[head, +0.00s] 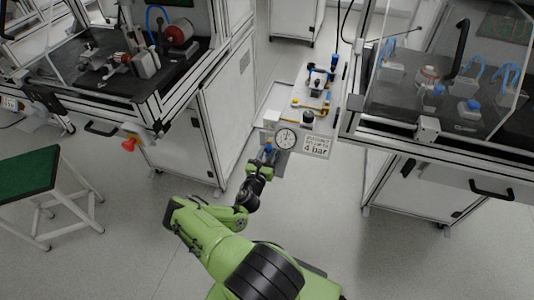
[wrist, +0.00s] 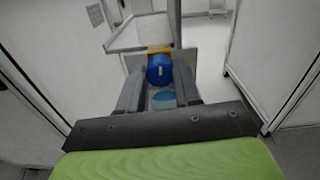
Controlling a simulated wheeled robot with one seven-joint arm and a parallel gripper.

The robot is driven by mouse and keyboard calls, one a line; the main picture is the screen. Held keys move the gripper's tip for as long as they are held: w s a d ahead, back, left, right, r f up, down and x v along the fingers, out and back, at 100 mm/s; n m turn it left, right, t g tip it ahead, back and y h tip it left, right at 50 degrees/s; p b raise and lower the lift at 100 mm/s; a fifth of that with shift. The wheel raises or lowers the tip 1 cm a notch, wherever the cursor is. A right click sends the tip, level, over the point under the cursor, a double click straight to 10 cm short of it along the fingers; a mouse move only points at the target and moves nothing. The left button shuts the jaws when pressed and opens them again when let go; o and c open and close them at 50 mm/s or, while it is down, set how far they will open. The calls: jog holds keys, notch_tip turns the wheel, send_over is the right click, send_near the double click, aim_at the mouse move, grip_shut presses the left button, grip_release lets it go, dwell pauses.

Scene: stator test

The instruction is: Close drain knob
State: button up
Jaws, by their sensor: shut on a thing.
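The drain knob (wrist: 160,71) is blue with a small light mark on its face and sits between my fingertips in the wrist view. A yellow-orange part shows just behind it. In the head view a small blue spot of the knob (head: 268,149) shows below the round pressure gauge (head: 285,138). My gripper (head: 265,156) reaches up to it from below; in the wrist view my gripper (wrist: 159,78) is shut on the knob, one finger on each side. The exact turn angle of the knob cannot be told.
A sign reading 4 bar (head: 316,147) is beside the gauge on the pneumatic panel (head: 275,100). White cabinets stand left (head: 205,120) and right (head: 425,195), leaving a narrow gap. A green-topped stool (head: 25,185) is at far left. A red knob (head: 129,144) juts from the left bench.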

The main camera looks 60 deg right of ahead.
jog(key=m+p, duration=0.1)
jog(key=m, duration=0.3)
jog(key=m+p, duration=0.1)
jog(key=m, duration=0.3)
jog(key=shift+m, duration=0.4)
jog(key=m+p, duration=0.1)
jog(key=m, duration=0.3)
jog(key=shift+s, duration=0.1)
jog(key=shift+f+m+p, duration=0.15)
jog(key=shift+m+p, duration=0.25)
jog(key=shift+m, duration=1.4)
jog(key=o, duration=1)
jog(key=shift+o, duration=0.2)
